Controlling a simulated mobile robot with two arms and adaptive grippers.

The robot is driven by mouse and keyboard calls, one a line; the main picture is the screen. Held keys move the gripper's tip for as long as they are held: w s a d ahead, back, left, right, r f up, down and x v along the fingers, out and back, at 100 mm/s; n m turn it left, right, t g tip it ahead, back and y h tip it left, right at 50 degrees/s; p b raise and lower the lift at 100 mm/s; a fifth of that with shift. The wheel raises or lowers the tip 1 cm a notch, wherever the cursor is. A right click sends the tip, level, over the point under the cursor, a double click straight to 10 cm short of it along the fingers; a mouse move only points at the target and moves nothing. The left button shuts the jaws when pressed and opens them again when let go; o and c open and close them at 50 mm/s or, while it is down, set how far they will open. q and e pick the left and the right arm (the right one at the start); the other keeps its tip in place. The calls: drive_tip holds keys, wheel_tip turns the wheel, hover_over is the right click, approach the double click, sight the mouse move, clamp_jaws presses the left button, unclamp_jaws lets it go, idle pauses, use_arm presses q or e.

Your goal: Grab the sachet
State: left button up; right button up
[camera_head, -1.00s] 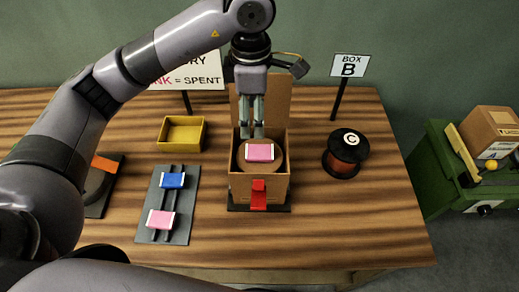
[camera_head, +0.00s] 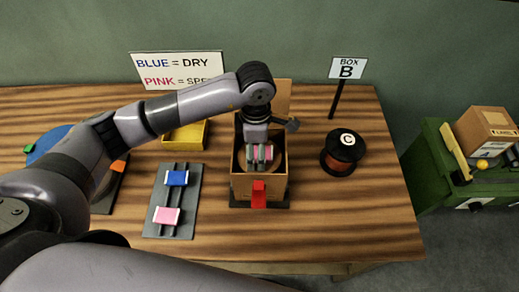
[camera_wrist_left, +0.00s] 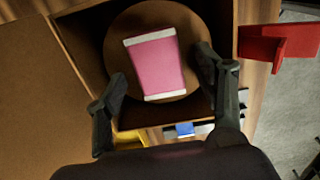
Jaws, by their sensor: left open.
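A pink sachet (camera_head: 260,153) with white ends lies on a round brown spool inside the open cardboard box (camera_head: 243,187). In the left wrist view the sachet (camera_wrist_left: 155,65) lies flat on the round spool top (camera_wrist_left: 123,38). My left gripper (camera_head: 259,158) points down into the box, its fingers over the sachet. In the wrist view its open fingers (camera_wrist_left: 162,75) stand on either side of the sachet, with gaps visible. I cannot tell how far above it they are. My right gripper is not in view.
A grey rack (camera_head: 168,226) holds a blue sachet (camera_head: 177,178) and another pink sachet (camera_head: 166,215). A yellow tray (camera_head: 186,136) is partly behind my arm. A spool marked C (camera_head: 343,152) stands right of the box. A red latch (camera_head: 258,194) is on the box front.

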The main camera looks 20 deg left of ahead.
use_arm(q)
drive_tip(key=c, duration=1.1)
drive_tip(key=shift+c, duration=0.2)
